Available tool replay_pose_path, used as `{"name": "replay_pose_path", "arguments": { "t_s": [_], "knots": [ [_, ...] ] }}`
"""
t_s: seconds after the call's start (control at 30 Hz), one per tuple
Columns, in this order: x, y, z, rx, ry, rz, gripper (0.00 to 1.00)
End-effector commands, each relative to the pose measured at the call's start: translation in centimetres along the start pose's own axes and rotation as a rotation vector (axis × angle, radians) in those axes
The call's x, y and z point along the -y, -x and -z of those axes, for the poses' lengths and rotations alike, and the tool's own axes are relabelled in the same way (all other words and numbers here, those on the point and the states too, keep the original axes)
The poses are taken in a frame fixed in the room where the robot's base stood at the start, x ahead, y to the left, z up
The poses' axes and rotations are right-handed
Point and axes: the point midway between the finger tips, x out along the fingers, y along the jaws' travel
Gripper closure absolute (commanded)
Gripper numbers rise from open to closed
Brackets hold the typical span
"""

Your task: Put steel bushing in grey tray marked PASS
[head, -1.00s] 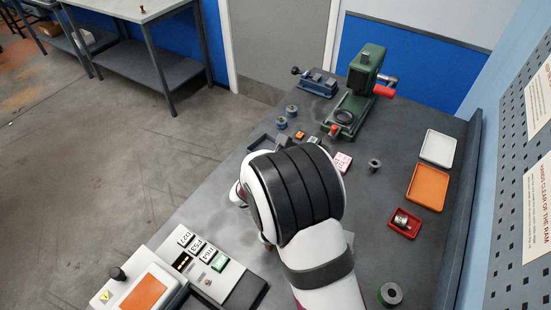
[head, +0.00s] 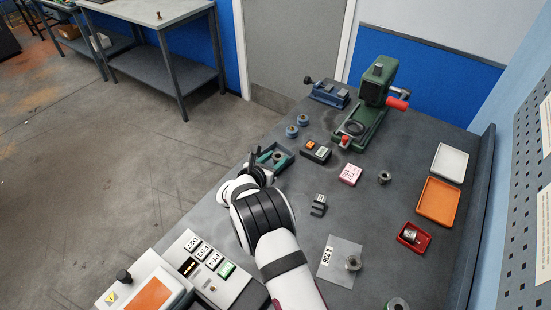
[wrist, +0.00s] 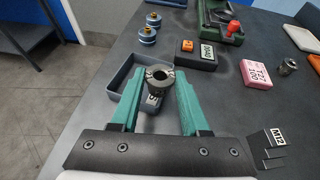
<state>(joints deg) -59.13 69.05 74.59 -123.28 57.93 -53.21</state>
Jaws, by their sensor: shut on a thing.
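My gripper (wrist: 155,88) has teal fingers and is shut on a dark steel bushing (wrist: 158,77), a short ring with a hole, held at the fingertips. The grey tray (wrist: 123,74) lies just beyond and below the bushing in the wrist view. Its white label is mostly hidden behind the bushing and a finger. In the head view my gripper (head: 268,156) is over or at the near left side of the grey tray (head: 291,163). I cannot tell the height of the bushing above the tray floor.
A black labelled block with an orange piece (head: 316,152) stands right of the tray. Blue round parts (head: 303,120), a pink block (head: 350,175) and a green press (head: 370,105) are near. White (head: 449,162), orange (head: 438,201) and red trays (head: 413,238) line the right.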

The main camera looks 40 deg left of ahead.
Motion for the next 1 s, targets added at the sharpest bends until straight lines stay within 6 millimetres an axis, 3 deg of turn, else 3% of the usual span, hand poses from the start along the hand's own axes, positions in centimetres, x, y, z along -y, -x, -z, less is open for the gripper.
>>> {"name": "replay_pose_path", "arguments": {
  "t_s": [0.6, 0.63, 0.7, 0.8, 1.0],
  "knots": [
    [0.0, -0.4, 1.0, 0.001, 0.000, 0.000, 1.00],
    [0.0, -0.4, 1.0, 0.000, 0.000, 0.000, 0.53],
    [0.0, -0.4, 1.0, 0.000, 0.000, 0.000, 0.40],
    [0.0, -0.4, 1.0, 0.000, 0.000, 0.000, 0.25],
    [0.0, -0.4, 1.0, 0.000, 0.000, 0.000, 0.25]
  ]
}}
